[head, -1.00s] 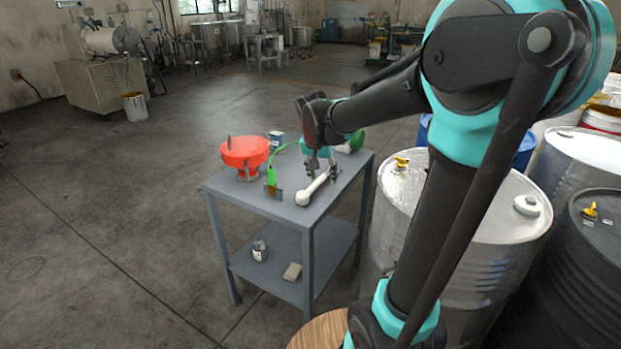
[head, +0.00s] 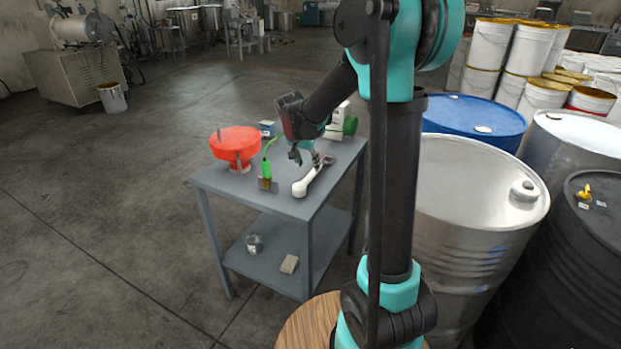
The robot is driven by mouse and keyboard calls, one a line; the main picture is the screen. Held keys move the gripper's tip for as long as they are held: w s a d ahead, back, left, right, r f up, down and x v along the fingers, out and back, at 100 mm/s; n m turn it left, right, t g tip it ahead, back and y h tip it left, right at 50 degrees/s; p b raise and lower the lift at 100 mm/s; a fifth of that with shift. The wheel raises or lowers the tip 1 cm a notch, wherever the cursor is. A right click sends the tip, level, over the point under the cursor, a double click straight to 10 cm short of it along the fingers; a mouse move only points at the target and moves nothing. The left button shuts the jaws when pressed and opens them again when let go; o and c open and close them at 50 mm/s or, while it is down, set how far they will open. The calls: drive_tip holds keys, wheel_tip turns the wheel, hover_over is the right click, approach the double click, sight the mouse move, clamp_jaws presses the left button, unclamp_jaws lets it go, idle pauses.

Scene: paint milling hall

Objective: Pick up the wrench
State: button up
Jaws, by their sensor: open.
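The wrench (head: 306,182) lies on the top of a grey table, near its front right part. It has a pale, rounded handle end toward me and a grey head pointing away to the right. My gripper (head: 304,157) is open and empty, just above and to the left of the wrench's head end. One finger shows clearly; the other is close against the wrench's head in the picture. I cannot tell whether it touches.
On the grey table (head: 228,187) are a red funnel (head: 236,143), a green-handled scraper (head: 266,170), a small blue box (head: 267,128) and a white-and-green object (head: 342,124). The lower shelf holds a small can (head: 254,243) and a beige block (head: 289,264). Steel drum (head: 470,190) stands right.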

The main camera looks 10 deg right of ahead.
sight(310, 174)
drive_tip(key=shift+x, duration=3.1)
drive_tip(key=shift+s+a+f, duration=0.1)
drive_tip(key=shift+s+a, duration=0.1)
drive_tip(key=shift+c, duration=0.3)
clamp_jaws()
